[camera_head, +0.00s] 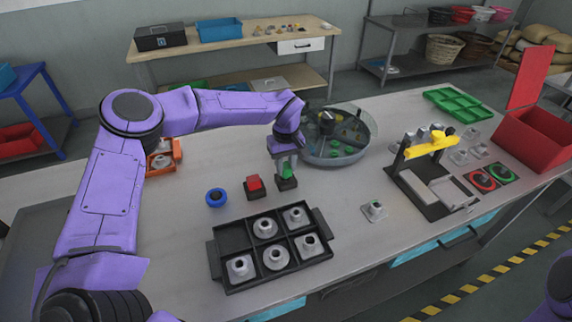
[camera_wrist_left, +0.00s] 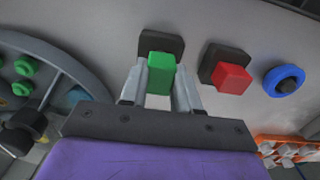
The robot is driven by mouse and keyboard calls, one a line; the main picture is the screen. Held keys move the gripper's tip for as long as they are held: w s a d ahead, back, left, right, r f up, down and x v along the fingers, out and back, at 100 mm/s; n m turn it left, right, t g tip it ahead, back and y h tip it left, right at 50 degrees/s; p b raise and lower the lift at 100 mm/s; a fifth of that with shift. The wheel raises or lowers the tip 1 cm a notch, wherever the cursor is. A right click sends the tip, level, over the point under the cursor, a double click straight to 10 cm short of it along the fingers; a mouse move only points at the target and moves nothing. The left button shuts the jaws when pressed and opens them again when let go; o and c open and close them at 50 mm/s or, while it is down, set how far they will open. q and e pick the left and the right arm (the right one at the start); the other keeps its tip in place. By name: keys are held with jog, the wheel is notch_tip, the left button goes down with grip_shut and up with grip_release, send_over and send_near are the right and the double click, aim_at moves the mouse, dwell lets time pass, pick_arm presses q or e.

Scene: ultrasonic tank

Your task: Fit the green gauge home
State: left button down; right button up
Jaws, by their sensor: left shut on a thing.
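The green gauge (camera_head: 288,171) is between the fingers of my left gripper (camera_head: 287,163), which is shut on it. In the left wrist view the green gauge (camera_wrist_left: 161,70) shows as a green block between the two grey fingers (camera_wrist_left: 160,80). A small black block (camera_head: 287,184) is directly below it on the table; the black block (camera_wrist_left: 161,44) also shows behind the gauge in the wrist view. I cannot tell whether the gauge sits in the block or just above it. My right gripper is not in view.
A red gauge (camera_head: 253,183) on a similar black block and a blue ring (camera_head: 216,197) stand to the left. A round grey dish (camera_head: 366,146) with green pieces is close on the right. A black tray (camera_head: 220,249) with several metal parts lies in front.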

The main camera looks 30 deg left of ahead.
pick_arm(q)
jog(key=shift+f, duration=0.7)
dwell(0.4)
jog(key=shift+f+p, duration=0.3)
jog(key=shift+p, duration=0.25)
dwell(3.8)
jog(key=c, duration=0.7)
grip_release()
jog(key=shift+c, duration=0.2)
notch_tip(320, 180, up, 10)
jog(key=b, duration=0.2)
jog(key=shift+f+b, duration=0.1)
jog(key=shift+b, duration=0.25)
jog(key=shift+r, duration=0.4)
